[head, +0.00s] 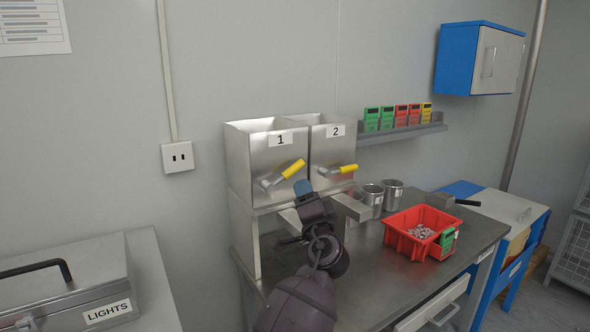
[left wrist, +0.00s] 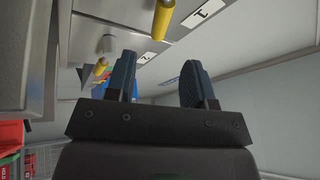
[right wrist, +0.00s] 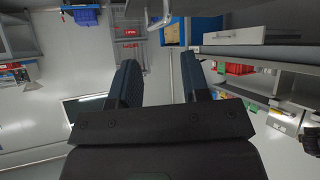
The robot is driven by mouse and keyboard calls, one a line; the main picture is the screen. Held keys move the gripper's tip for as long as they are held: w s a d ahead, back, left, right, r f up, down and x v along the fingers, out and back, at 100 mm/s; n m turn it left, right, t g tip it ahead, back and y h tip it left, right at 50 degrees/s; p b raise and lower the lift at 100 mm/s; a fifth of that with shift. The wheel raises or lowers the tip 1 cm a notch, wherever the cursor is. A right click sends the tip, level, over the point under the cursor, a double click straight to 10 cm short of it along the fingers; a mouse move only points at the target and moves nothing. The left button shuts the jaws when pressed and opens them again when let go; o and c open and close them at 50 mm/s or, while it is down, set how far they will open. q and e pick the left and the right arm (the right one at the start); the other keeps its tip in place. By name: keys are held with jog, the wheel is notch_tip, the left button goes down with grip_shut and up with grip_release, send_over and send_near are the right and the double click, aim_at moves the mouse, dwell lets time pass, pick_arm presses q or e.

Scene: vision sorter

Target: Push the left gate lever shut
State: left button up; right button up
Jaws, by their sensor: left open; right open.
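The left gate lever (head: 293,169) has a yellow grip and slants up to the right on the front of the metal hopper marked 1 (head: 262,150). In the left wrist view its yellow grip (left wrist: 162,22) shows at the top, beyond my fingers. My left gripper (head: 303,188) is open and empty, just below and in front of the lever grip; I cannot tell whether it touches. It also shows in the left wrist view (left wrist: 158,68). The right lever (head: 348,169), on hopper 2 (head: 334,147), lies nearly level. My right gripper (right wrist: 159,70) is open and empty, away from the hoppers.
Metal chutes (head: 350,207) stick out below the hoppers. Two metal cups (head: 393,190) and a red bin (head: 398,238) with small parts stand on the steel bench (head: 385,295) to the right. A shelf (head: 400,134) with coloured cards hangs behind. A grey case (head: 62,290) stands left.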

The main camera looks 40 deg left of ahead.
aim_at(296, 171)
pick_arm(q)
jog(key=x, duration=0.9)
jog(key=shift+w+a+p, duration=0.1)
jog(key=shift+a+p, duration=0.05)
jog(key=shift+p, duration=0.2)
grip_shut()
